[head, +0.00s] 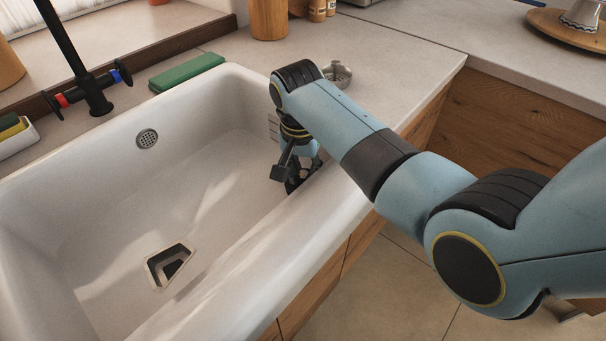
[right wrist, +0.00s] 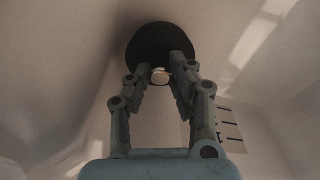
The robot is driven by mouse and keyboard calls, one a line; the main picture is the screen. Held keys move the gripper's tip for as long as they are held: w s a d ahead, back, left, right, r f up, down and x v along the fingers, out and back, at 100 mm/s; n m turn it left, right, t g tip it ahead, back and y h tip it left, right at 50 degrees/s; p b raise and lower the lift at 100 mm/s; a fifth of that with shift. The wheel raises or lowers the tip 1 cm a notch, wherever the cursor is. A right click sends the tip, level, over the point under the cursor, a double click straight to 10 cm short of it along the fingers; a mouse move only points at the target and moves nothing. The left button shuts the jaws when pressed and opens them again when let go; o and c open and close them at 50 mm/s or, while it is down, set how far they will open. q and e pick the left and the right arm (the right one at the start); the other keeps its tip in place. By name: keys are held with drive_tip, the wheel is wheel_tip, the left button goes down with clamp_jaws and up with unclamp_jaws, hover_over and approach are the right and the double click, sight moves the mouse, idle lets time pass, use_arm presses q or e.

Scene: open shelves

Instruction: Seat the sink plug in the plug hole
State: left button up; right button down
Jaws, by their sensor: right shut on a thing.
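The sink plug (right wrist: 160,40) is a dark round disc with a small pale knob, seen in the right wrist view between and beyond my fingertips. My right gripper (right wrist: 160,76) is shut on it by the knob. In the head view my right gripper (head: 291,178) points down inside the sink, near its right wall; the plug is hard to tell from the dark fingers there. The plug hole (head: 170,266) is an angular metal-rimmed recess in the sink floor, to the lower left of the gripper and apart from it. My left gripper is out of view.
The white sink (head: 345,205) has a raised rim around it, with my right arm reaching over its right side. A black tap (head: 97,100) stands behind it. A green block (head: 187,71) and a metal strainer cup (head: 338,74) are on the counter. The sink floor is clear.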

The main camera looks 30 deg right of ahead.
sight(302, 173)
wheel_tip(302, 173, up, 17)
drive_tip(key=p, duration=0.1)
drive_tip(key=shift+r, duration=0.2)
